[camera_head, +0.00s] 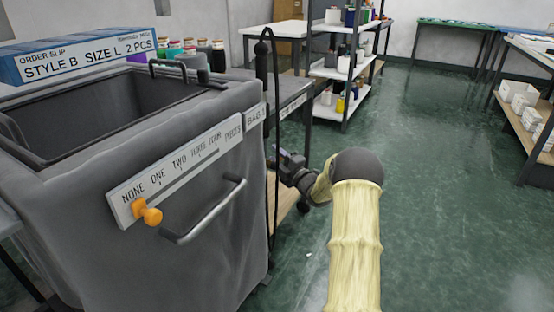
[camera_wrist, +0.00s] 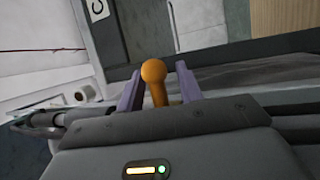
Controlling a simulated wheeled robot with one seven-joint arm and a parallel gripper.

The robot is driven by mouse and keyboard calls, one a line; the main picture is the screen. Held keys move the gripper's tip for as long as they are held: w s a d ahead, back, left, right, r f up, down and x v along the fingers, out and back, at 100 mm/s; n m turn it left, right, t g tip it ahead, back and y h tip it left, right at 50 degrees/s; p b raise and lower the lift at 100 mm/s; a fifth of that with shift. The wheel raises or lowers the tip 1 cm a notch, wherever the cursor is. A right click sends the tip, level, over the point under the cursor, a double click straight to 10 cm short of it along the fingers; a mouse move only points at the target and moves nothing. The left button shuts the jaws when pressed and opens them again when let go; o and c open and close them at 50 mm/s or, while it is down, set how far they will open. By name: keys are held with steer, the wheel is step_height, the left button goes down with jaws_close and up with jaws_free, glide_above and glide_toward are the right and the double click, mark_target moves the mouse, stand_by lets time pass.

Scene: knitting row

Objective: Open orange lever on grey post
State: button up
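An orange lever (camera_wrist: 154,75) with a round knob end stands upright in the wrist view. My gripper (camera_wrist: 160,85) has its two purple fingers apart, one on each side of the lever. A narrow gap shows at the right finger; I cannot tell whether the left finger touches the lever. The lever's base is hidden behind the gripper body, and I cannot make out the grey post. In the head view my gripper (camera_head: 284,160) is at the right side of the grey cart, partly behind a dark upright cable; the lever is not visible there.
The grey fabric bin (camera_head: 200,245) at left carries a sliding orange knob (camera_head: 150,214) under a piece-count label and a bar handle (camera_head: 205,212). Spools (camera_head: 190,47) stand behind it. A shelf rack (camera_head: 340,70) is behind. Green floor (camera_head: 430,150) at right is clear.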

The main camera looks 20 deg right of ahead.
steer(key=shift+c, duration=0.3)
jaws_close()
steer(key=shift+a, duration=0.1)
